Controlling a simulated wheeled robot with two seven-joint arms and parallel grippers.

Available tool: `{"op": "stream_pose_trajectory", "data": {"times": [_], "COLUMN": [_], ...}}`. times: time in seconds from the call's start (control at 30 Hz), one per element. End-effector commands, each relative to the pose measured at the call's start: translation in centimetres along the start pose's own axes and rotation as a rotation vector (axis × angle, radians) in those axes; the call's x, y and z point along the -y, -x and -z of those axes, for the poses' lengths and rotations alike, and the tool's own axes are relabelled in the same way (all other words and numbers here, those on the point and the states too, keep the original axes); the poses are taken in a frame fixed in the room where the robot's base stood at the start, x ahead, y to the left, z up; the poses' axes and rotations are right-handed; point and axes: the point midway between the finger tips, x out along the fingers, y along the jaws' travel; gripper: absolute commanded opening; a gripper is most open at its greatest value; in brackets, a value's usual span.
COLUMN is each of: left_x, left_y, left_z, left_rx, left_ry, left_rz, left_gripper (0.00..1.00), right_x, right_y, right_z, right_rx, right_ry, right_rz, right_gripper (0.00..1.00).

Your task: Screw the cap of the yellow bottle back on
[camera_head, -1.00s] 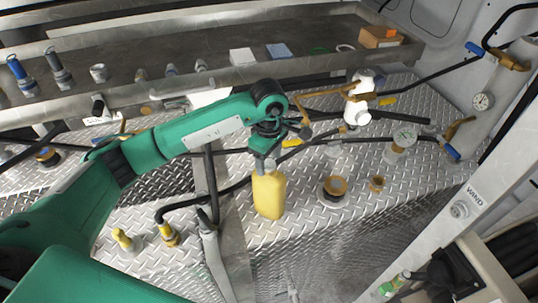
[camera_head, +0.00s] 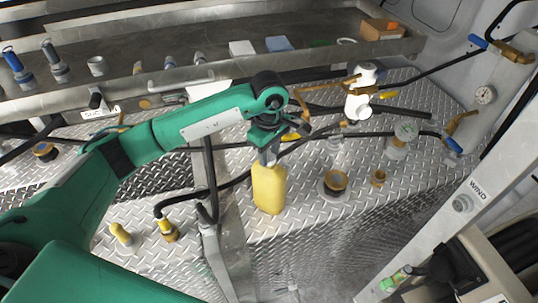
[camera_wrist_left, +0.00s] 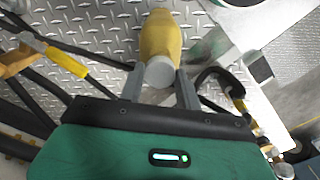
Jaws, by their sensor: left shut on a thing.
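The yellow bottle (camera_head: 269,189) stands upright on the diamond-plate deck in the head view. It also shows in the left wrist view (camera_wrist_left: 161,36), seen from above. A round grey-white cap (camera_wrist_left: 160,72) covers its top end in the wrist view. My left gripper (camera_head: 267,157) reaches down onto the top of the bottle. In the wrist view my left gripper's fingers (camera_wrist_left: 159,86) stand on both sides of the cap and are shut on it. The fingers hide the cap in the head view, and how tightly it sits on the neck cannot be told. My right gripper is not in view.
Black hoses (camera_head: 235,188) run close to the left of the bottle. A brown-topped fitting (camera_head: 335,184) and a small brass fitting (camera_head: 378,178) stand to its right. A white valve (camera_head: 360,95) is behind. A metal tray (camera_head: 220,75) spans the back. The deck's front edge is near.

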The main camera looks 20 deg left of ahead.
Motion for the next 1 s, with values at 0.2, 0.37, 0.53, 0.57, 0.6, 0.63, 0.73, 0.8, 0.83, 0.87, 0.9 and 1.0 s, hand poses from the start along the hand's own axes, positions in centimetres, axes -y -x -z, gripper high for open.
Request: {"op": "stream_pose_trajectory", "data": {"times": [0.2, 0.37, 0.53, 0.57, 0.6, 0.63, 0.73, 0.8, 0.83, 0.87, 0.9, 1.0], "left_x": [0.0, 0.0, 0.0, 0.0, 0.0, 0.0, 0.0, 0.0, 0.0, 0.0, 0.0, 0.0], "left_y": [-0.4, -0.4, -0.3, -0.2, -0.2, -0.1, -0.1, 0.0, 0.0, 0.0, 0.0, -0.2], "left_z": [0.1, 0.1, 0.0, 0.0, 0.0, 0.0, 0.0, 0.0, 0.0, 0.0, 0.0, 0.0], "left_rx": [-0.003, -0.003, -0.002, -0.002, -0.001, -0.001, 0.000, 0.000, 0.000, 0.000, 0.000, 0.000], "left_ry": [-0.127, -0.223, -0.311, -0.321, -0.332, -0.337, -0.342, -0.342, -0.342, -0.341, -0.341, -0.355], "left_rz": [-0.002, -0.002, -0.002, -0.001, -0.001, -0.001, 0.000, 0.000, 0.000, 0.000, 0.000, 0.000], "left_gripper": [0.13, 0.13, 0.13, 0.13, 0.13, 0.13, 0.13, 0.13, 0.13, 0.13, 0.13, 0.13], "right_x": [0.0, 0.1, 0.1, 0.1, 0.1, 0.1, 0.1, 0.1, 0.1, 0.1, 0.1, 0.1], "right_y": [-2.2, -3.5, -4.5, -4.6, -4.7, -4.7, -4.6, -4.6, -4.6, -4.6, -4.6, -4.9], "right_z": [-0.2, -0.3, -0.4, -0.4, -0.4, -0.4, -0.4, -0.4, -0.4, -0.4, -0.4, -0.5], "right_rx": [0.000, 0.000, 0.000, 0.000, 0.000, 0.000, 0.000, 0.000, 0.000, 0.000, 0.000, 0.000], "right_ry": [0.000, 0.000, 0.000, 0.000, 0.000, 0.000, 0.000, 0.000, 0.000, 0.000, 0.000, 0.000], "right_rz": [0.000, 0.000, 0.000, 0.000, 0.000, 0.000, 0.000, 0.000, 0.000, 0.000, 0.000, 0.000], "right_gripper": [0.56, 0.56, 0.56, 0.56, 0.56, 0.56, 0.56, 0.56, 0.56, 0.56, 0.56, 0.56]}}
